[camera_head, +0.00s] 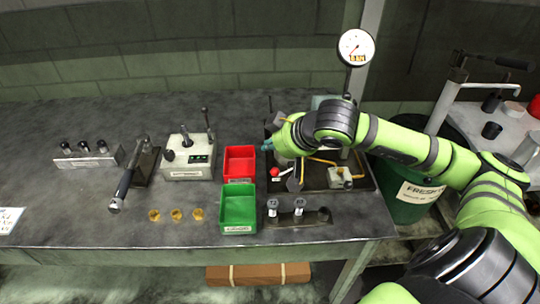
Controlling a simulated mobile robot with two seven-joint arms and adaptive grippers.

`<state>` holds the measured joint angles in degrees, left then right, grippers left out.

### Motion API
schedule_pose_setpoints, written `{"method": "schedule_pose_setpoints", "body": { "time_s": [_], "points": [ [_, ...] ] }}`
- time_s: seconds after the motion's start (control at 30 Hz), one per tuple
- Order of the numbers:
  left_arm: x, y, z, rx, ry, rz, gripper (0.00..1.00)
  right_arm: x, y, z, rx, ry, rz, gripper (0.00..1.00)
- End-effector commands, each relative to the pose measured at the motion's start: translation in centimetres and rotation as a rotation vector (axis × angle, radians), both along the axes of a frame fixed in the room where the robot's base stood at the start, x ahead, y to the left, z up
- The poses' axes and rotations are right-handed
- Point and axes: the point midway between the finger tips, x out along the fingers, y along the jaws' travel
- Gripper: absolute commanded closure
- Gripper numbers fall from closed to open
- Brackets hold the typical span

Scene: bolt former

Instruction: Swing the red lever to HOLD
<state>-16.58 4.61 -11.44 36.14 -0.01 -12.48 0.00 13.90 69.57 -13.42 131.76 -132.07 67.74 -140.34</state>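A small red knob (275,172), which looks like the end of the red lever, shows beside the red bin at the left edge of a dark tray (368,183). A HOLD mark is too small to read. My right arm reaches in from the right over the tray. My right gripper (267,146) is a little above and behind the red knob in the picture, apart from it. Its teal fingertips point left, and whether they are open or shut is too small to tell. My arm hides part of the fixture on the tray. My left gripper is out of view.
A red bin (239,148) and a green bin (222,221) stand left of the tray. A grey control box (187,172) and a black-handled lever press (124,186) are farther left. A holder (297,219) with grey cylinders is in front. A gauge (356,46) stands behind.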

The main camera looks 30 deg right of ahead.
Motion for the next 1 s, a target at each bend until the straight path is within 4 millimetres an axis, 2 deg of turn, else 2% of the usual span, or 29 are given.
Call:
{"method": "schedule_pose_setpoints", "body": {
  "time_s": [0.3,0.5,0.63,1.0],
  "points": [
    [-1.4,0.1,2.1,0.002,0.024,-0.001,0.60,4.2,0.8,-4.1,0.005,0.005,0.001,1.00],
    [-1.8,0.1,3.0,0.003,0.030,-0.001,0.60,1.8,0.4,-4.8,-0.003,0.007,0.004,1.00],
    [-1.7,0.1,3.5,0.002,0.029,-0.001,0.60,1.0,0.3,-5.1,-0.001,0.005,0.003,1.00],
    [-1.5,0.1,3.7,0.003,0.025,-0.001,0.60,0.3,0.1,-5.4,-0.001,0.000,0.003,1.00]
  ]
}}
